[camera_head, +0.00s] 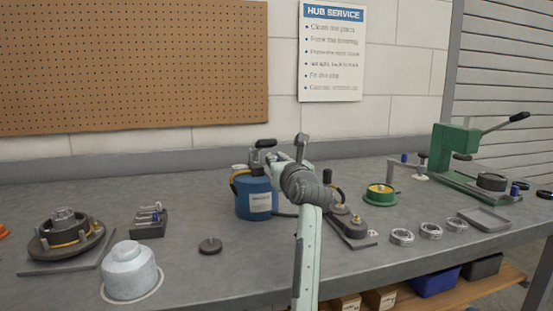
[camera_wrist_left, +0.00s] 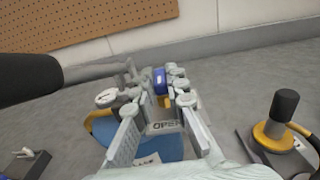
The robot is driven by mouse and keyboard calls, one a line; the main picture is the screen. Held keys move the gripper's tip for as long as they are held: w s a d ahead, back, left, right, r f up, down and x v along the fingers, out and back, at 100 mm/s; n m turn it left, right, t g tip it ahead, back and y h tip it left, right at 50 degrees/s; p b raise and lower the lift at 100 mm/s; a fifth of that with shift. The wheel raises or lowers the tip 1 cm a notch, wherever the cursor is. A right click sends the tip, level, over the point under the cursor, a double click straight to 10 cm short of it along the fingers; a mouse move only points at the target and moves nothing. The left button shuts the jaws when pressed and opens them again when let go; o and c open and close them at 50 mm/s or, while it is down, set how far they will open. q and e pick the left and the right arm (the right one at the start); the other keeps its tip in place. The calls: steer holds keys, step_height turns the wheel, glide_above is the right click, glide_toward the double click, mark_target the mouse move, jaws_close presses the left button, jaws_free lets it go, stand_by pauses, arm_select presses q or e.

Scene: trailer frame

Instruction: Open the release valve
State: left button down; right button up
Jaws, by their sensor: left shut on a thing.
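A blue canister (camera_head: 257,203) with a white label and a yellow hose stands on the bench near the middle in the head view. It shows below the fingers in the left wrist view (camera_wrist_left: 172,150). My left gripper (camera_head: 268,157) is at the canister's top fittings. In the left wrist view, my left gripper (camera_wrist_left: 160,88) is shut on a small blue-covered valve handle (camera_wrist_left: 160,80) between its fingers. A plate reading "OPEN" (camera_wrist_left: 166,126) lies just below it. The valve body is largely hidden by the fingers. My right gripper is not in view.
A dark pump with a yellow ring (camera_wrist_left: 272,130) stands right of the canister. A hub (camera_head: 66,236), a grey metal cap (camera_head: 130,271) and a small dark disc (camera_head: 210,245) lie left. A green press (camera_head: 456,155) and several rings are at right. The wall is behind.

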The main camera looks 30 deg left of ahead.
arm_select(q)
steer(key=shift+f, duration=0.1)
steer(key=c, duration=1.5)
jaws_free()
steer(key=shift+c, duration=0.2)
steer(key=v, duration=1.2)
